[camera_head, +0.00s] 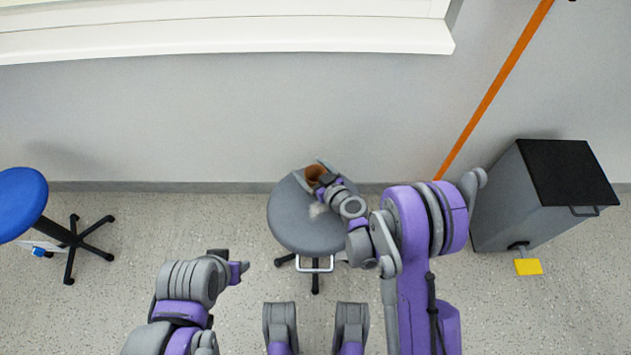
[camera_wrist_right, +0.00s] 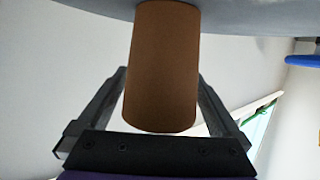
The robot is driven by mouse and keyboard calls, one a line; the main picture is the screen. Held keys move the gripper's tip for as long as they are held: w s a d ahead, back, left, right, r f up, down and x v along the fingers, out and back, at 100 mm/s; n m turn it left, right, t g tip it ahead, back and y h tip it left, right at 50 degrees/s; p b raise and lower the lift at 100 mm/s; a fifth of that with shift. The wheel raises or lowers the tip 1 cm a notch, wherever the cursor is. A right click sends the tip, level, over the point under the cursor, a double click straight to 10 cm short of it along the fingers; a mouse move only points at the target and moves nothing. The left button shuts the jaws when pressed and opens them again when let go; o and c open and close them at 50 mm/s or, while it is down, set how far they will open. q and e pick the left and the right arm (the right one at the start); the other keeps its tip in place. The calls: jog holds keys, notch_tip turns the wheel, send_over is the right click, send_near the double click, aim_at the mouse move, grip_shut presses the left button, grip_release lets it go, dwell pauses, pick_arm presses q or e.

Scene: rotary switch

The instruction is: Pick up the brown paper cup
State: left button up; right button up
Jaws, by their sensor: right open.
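The brown paper cup (camera_head: 314,174) stands near the back edge of a round grey stool seat (camera_head: 300,232). My right gripper (camera_head: 317,173) is at the cup, with its fingers on either side of it. In the right wrist view the cup (camera_wrist_right: 163,65) fills the middle, and the open fingers of the right gripper (camera_wrist_right: 162,105) flank it with a gap showing low on both sides. Whether a finger touches the cup higher up is hidden. My left gripper (camera_head: 237,272) is low in the head view, away from the stool; its jaws are not clear.
A small whitish item (camera_head: 317,210) lies on the seat beside my right gripper. A blue stool (camera_head: 20,203) stands at the left. A grey bin with a black lid (camera_head: 565,172) and yellow pedal stands at the right. The wall is close behind the grey stool.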

jog(key=c, duration=1.3)
jog(key=shift+o, duration=0.2)
jog(key=shift+r, duration=0.1)
